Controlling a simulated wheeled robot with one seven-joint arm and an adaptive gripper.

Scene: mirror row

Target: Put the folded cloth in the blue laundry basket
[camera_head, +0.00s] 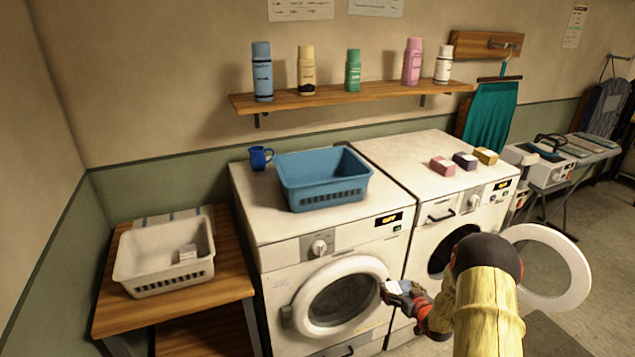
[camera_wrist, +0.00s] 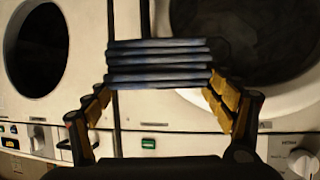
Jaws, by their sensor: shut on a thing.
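The folded cloth (camera_wrist: 158,64), a stack of blue-grey layers, is between the two fingers of my gripper (camera_wrist: 160,84) in the wrist view. In the head view my gripper (camera_head: 402,292) is shut on it, and only a small pale part of the cloth (camera_head: 394,286) shows. They are in front of the washers, near the right edge of the left washer's closed round door. The blue laundry basket (camera_head: 325,194) stands upright on top of the left washer, above and to the left of my gripper. The part of its inside that shows looks empty.
A blue mug (camera_head: 260,158) stands behind the basket's left end. The right washer's door (camera_head: 575,265) hangs open beside my arm. Small boxes (camera_head: 465,161) sit on the right washer. A white basket (camera_head: 165,277) stands on a wooden table. A shelf with bottles (camera_head: 345,94) is above.

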